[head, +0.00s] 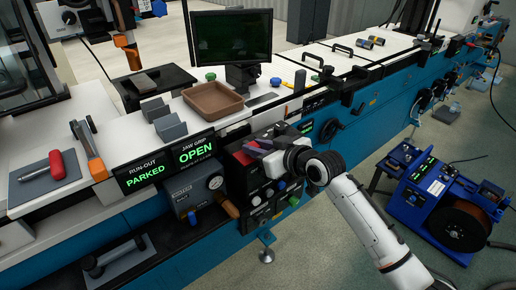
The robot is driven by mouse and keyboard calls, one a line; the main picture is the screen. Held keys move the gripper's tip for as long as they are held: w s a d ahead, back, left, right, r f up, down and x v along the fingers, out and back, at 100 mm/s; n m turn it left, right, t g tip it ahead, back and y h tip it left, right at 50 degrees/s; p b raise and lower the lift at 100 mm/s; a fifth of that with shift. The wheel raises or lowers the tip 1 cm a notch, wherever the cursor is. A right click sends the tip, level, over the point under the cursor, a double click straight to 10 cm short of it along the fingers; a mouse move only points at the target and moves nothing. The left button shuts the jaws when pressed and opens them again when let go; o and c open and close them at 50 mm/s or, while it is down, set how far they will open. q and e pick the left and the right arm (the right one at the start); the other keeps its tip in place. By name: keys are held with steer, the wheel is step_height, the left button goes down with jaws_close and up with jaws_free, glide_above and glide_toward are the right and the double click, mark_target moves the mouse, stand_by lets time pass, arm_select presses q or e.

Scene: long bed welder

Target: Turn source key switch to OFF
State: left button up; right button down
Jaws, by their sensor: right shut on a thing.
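My right gripper (260,150) reaches in from the lower right over a black control box (257,197) on the front of the blue machine. Its fingers are shut on a small part at the top of this box, in the place of the source key switch. The fingers and wrist hide that part, so I cannot read its position. Several small knobs, one of them blue, sit on the front of the box below the gripper. My left gripper is not in view.
A gauge unit (190,193) and green-lit signs reading PARKED (146,175) and OPEN (195,153) stand left of the box. A brown tray (212,101) and a monitor (231,37) are behind. A blue wire-spool unit (440,190) stands on the floor at right.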

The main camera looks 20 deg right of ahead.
steer(key=shift+f, duration=0.25)
steer(key=shift+f+b, duration=0.3)
steer(key=shift+f, duration=0.05)
steer(key=c, duration=1.4)
jaws_free()
steer(key=shift+c, duration=0.2)
steer(key=p+v, duration=0.3)
